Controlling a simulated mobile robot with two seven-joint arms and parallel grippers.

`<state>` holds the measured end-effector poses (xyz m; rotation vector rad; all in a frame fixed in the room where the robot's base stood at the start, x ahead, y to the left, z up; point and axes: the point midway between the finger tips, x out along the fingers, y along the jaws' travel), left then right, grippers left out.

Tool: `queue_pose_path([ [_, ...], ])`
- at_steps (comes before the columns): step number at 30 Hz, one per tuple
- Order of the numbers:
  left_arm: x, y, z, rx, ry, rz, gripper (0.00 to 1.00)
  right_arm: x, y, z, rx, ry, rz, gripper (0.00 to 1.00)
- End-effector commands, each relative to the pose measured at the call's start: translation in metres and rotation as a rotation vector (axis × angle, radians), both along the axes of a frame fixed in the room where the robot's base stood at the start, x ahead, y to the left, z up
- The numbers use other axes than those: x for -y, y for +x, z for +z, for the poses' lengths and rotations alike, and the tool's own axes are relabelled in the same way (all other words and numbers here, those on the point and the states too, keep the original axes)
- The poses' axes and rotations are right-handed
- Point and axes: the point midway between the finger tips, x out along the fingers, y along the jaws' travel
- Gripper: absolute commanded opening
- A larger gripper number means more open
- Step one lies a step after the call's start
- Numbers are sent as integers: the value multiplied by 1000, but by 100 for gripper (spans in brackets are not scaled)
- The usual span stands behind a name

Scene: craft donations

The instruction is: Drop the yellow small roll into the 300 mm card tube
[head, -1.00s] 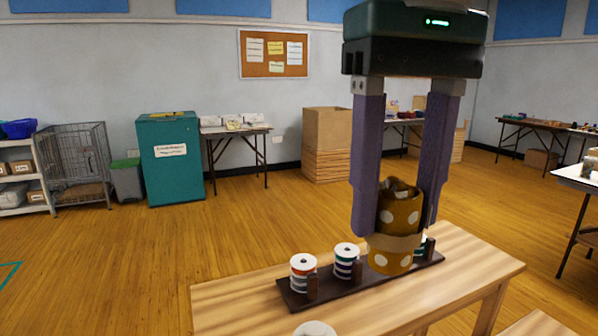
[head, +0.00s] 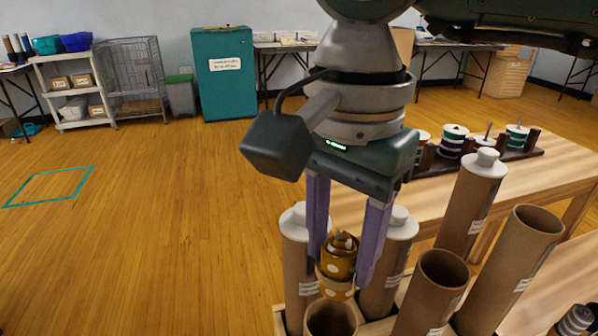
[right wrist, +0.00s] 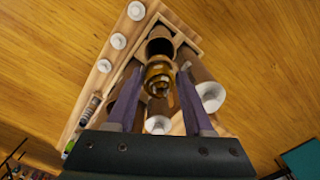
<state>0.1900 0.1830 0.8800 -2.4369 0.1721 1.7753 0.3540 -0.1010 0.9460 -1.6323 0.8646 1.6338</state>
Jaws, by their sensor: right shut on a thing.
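My right gripper (head: 345,268) is shut on the yellow small roll (head: 338,285), which is mustard with white dots and a tan band. The gripper points down and holds the roll upright. In the right wrist view the roll (right wrist: 158,78) sits between the fingers, in front of a dark tube mouth (right wrist: 160,45). In the head view an open card tube (head: 330,320) stands just below the roll. Two more open card tubes (head: 440,275) (head: 530,235) stand to the right. The tube labels are too small to read, so I cannot tell which is 300 mm. My left gripper is out of view.
White-capped tubes (head: 300,250) (head: 400,240) (head: 480,185) stand close around the gripper. The tubes share a wooden crate (head: 279,320). A dark rack with ribbon spools (head: 452,140) lies on the table (head: 550,165) behind. The floor at left is clear.

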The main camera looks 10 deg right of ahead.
Motion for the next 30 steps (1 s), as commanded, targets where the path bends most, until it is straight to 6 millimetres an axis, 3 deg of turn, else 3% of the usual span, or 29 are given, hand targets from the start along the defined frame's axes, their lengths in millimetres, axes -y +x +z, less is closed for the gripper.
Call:
queue_pose_path([
  [14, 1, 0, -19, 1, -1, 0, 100, -1, -1, -33, -1, 0, -12, 0],
  [24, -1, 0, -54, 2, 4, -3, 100, -1, 0, -71, 1, 1, -11, 0],
  [30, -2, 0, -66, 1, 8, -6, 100, -1, 0, -83, 1, 1, -11, 0],
])
